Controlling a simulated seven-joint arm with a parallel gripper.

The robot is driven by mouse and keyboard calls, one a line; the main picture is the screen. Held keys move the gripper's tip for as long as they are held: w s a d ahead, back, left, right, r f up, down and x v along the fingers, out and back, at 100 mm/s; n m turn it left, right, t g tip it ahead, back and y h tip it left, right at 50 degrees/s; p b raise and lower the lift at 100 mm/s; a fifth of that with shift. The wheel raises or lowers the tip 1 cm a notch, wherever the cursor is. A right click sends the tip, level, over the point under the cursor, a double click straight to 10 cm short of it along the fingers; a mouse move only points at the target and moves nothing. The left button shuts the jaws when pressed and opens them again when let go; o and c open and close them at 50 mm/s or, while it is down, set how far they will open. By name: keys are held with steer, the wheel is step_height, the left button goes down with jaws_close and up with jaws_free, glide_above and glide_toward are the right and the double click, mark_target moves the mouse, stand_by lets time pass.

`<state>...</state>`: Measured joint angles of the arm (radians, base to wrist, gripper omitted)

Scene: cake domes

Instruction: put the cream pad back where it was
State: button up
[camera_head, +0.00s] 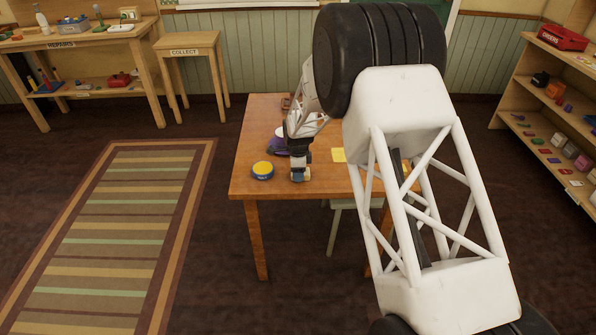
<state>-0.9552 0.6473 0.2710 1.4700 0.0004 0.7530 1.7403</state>
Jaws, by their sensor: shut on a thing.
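My gripper (300,176) points down, low over the front part of the wooden table. It is shut on a small pale thing, which looks like the cream pad (306,174). Only a little of the pad shows between and beside the fingers. I cannot tell whether it touches the tabletop. A round yellow and blue tin (262,170) sits to the left of my gripper. A purple thing (277,147) lies just behind it, with a white rounded thing (281,131) beyond, partly hidden by my arm.
The table (255,187) has a yellow square (338,155) to the right of my gripper. My arm hides much of the table's right side. A stool stands under the front edge. The COLLECT table (188,42) and shelves (540,85) stand apart. A striped rug (120,230) lies left.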

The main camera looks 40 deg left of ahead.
steer(key=o, duration=0.8)
steer(key=shift+o, duration=0.3)
steer(key=o, duration=0.5)
steer(key=shift+r, duration=0.1)
steer(key=shift+r, duration=3.9)
